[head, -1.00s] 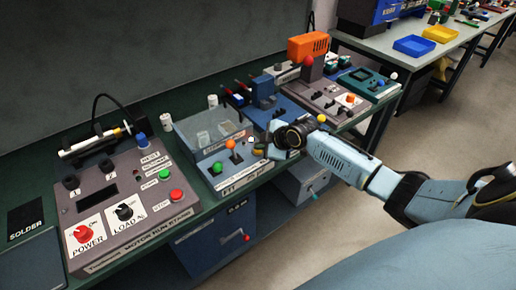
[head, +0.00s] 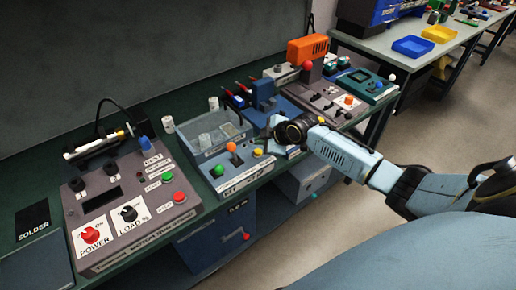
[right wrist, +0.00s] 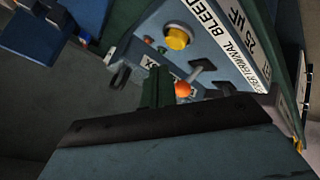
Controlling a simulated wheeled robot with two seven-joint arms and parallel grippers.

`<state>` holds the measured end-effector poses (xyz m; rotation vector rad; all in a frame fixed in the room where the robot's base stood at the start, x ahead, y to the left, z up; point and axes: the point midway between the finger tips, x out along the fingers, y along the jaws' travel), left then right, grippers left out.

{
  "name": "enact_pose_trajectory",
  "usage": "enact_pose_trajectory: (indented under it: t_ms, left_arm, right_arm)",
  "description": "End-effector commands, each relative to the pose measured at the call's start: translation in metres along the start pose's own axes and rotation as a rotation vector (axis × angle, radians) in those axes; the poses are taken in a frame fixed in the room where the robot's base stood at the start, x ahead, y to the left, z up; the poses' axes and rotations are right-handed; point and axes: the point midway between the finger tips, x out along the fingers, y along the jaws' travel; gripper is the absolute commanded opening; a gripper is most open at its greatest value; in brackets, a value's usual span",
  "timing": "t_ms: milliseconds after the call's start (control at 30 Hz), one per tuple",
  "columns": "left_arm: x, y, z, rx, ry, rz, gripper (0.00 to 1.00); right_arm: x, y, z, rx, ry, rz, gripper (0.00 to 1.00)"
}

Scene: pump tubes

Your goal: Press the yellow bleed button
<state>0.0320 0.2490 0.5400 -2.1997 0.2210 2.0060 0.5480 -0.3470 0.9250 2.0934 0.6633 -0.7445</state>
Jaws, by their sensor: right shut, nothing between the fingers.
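The yellow bleed button (head: 258,153) is a round cap near the right front of the grey-blue capacitor station (head: 204,172). In the right wrist view the button (right wrist: 177,38) stands on the panel beside the printed word BLEED. My right gripper (head: 273,147) is just right of the button in the head view, apart from it in the picture, its fingers partly hidden by the wrist. In the right wrist view its dark fingers (right wrist: 158,72) are shut and empty, pointing toward the panel below the button. My left gripper is not in view.
A motor run station (head: 187,217) is further left. A blue vise-like fixture (head: 264,97) stands behind my wrist. Open floor lies right of the bench.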

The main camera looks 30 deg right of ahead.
Motion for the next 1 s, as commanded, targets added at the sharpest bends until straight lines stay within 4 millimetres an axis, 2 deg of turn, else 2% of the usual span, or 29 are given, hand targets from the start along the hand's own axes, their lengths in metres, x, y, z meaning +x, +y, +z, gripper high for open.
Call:
enact_pose_trajectory:
  t_ms: [33, 300, 1000]
  left_arm:
    - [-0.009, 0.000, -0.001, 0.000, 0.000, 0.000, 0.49]
    - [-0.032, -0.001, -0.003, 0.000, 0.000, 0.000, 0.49]
    - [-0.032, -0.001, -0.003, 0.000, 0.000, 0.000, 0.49]
  right_arm:
    - [-0.007, 0.006, -0.005, -0.001, 0.001, 0.001, 0.00]
    - [-0.025, 0.018, -0.018, 0.000, 0.000, 0.000, 0.00]
    - [-0.024, 0.018, -0.018, 0.001, 0.000, 0.000, 0.00]
